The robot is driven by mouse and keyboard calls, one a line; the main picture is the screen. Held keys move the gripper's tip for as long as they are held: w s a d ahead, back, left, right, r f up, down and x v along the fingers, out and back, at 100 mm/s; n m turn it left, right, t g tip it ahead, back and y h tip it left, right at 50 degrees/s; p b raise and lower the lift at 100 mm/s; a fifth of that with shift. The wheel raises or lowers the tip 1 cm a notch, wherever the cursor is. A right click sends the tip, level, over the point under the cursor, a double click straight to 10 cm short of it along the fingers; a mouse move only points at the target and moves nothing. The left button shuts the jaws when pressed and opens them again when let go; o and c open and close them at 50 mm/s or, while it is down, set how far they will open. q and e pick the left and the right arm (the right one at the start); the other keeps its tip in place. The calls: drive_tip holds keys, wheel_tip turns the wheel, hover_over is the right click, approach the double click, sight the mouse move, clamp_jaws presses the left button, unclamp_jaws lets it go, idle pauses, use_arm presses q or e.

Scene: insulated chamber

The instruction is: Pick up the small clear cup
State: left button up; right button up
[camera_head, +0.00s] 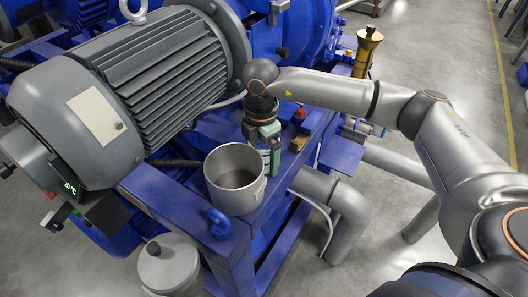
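My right arm comes in from the right, and its gripper (271,162) points down just behind and to the right of an open grey metal pot. The gripper's teal-green fingers are seen partly edge-on, close to the pot's rim. I cannot tell whether they are open or shut, or whether anything is between them. I cannot make out a small clear cup; it may be hidden by the gripper or too small to see. My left gripper is not in view.
The open metal pot (236,202) stands on a blue frame (165,196). A lidded grey canister (170,268) is at the bottom. A large grey motor (140,85) fills the left. A red knob (299,114) and brass-coloured piece (299,143) sit right of the gripper. Grey pipes (345,205) run below.

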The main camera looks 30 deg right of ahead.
drive_tip(key=shift+c, duration=0.2)
drive_tip(key=c, duration=1.1)
drive_tip(key=shift+r, duration=0.1)
wheel_tip(320, 180, up, 18)
drive_tip(key=shift+f, duration=0.1)
